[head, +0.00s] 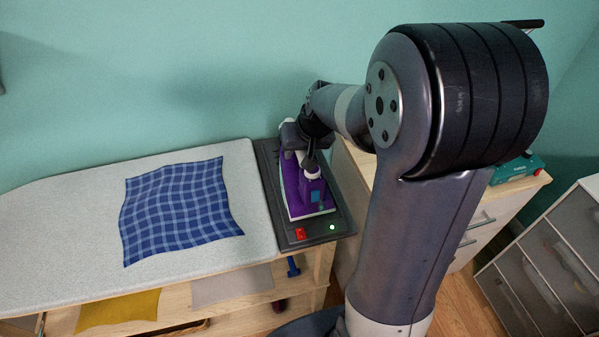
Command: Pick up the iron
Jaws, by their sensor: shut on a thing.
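The iron (305,193) is purple and white. It is on or just above the dark rest plate (325,228) at the right end of the ironing board; I cannot tell whether it touches the plate. My gripper (307,150) is over the iron's upper part and shut on it, seemingly at the handle. My wrist and the gripper body hide most of the handle and the fingertips.
A blue checked cloth (178,208) lies on the grey board (60,220) left of the plate. A red switch (300,233) and a green light are on the plate's front. A cabinet (490,222) with a teal case (518,168) stands right. Cloths lie on the shelf below.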

